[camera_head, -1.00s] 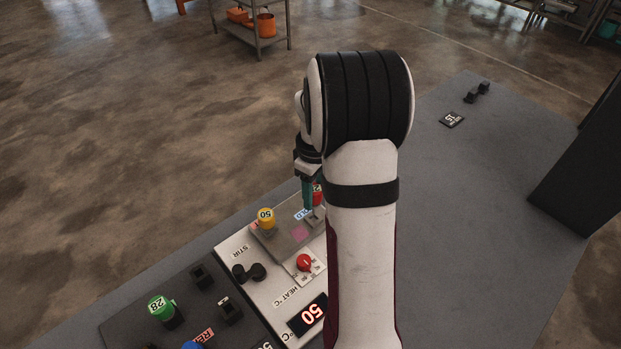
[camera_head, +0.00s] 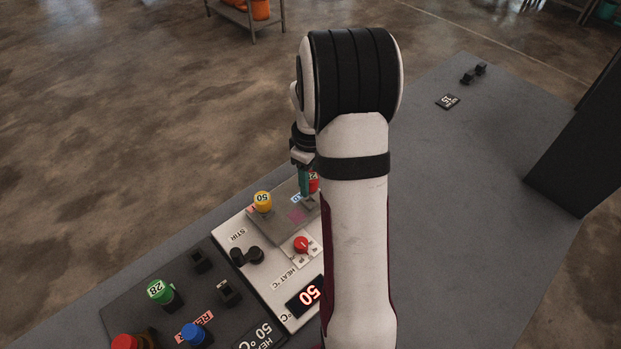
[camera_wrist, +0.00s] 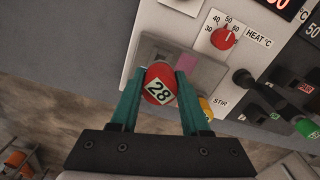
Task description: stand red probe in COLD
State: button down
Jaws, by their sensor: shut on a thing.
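My gripper (camera_head: 304,190) is over the grey plate of the white stirring and heating unit, near its far right corner. In the wrist view, its teal fingers (camera_wrist: 160,92) are shut on the red probe (camera_wrist: 160,84), whose round top reads 28. The probe's red side (camera_head: 314,183) shows just right of the fingers in the head view. Its lower end is hidden, so I cannot tell whether it touches a socket. A blue-lettered label (camera_head: 296,198) lies beside the fingers, partly covered and not fully readable. A small grey block (camera_head: 310,202) shows just below the fingers.
A yellow probe (camera_head: 263,201) marked 50 stands on the plate's left. A red dial (camera_head: 302,245), black STIR knob (camera_head: 250,256) and display reading 50 (camera_head: 304,296) are nearer. Green (camera_head: 160,292) and blue (camera_head: 193,333) tops stand on the dark panel. Bench right is mostly clear.

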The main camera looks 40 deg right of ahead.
jog(key=shift+f, duration=1.95)
jog(key=shift+c, duration=1.5)
grip_release()
jog(key=shift+r, duration=2.55)
